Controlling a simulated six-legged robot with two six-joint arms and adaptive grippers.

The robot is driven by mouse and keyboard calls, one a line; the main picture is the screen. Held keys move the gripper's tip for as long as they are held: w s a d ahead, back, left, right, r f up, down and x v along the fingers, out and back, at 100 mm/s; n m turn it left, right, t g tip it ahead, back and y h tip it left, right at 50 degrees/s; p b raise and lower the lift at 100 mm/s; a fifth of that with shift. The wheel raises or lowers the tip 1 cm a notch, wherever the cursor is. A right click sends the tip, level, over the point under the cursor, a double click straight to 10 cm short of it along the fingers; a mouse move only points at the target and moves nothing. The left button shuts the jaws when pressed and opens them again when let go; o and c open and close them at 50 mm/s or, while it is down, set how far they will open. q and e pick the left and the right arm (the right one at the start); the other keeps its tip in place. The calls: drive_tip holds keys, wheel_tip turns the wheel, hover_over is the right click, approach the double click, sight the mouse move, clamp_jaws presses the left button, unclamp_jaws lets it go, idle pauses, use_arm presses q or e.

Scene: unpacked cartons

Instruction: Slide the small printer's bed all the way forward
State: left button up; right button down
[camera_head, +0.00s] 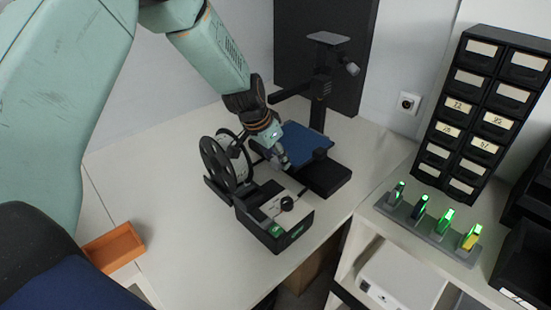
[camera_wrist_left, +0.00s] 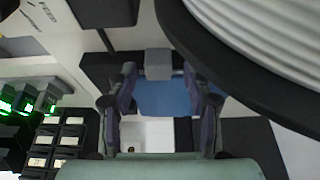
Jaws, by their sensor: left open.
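The small printer has a blue bed (camera_head: 308,143) on a black base (camera_head: 325,180), with a dark upright column (camera_head: 320,95) and arm behind it. My left gripper (camera_head: 283,158) is over the near left side of the bed, pointing down. In the left wrist view the gripper (camera_wrist_left: 158,76) is open, and its two fingers stand on either side of the blue bed (camera_wrist_left: 165,98). A small grey block (camera_wrist_left: 158,62) at the bed's edge shows between the fingertips. I cannot tell whether the fingers touch it. My right gripper is not in view.
A black machine with reels (camera_head: 217,162) stands close left of the printer; its reel rim (camera_wrist_left: 245,70) looms in the wrist view. An orange tray (camera_head: 114,247) lies at left. Drawers (camera_head: 480,115) and a green-lit rack (camera_head: 428,222) are at right. The white table (camera_head: 150,170) behind is clear.

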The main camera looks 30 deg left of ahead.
use_arm(q)
drive_tip(key=shift+s, duration=0.15)
drive_tip(key=shift+d+f, duration=0.1)
drive_tip(key=shift+d, duration=0.05)
drive_tip(key=shift+c, duration=0.2)
drive_tip(key=shift+w+f, duration=0.1)
drive_tip(key=shift+w, duration=0.25)
drive_tip(key=c, duration=0.3)
drive_tip(key=shift+s, duration=0.2)
drive_tip(key=c, duration=0.3)
clamp_jaws()
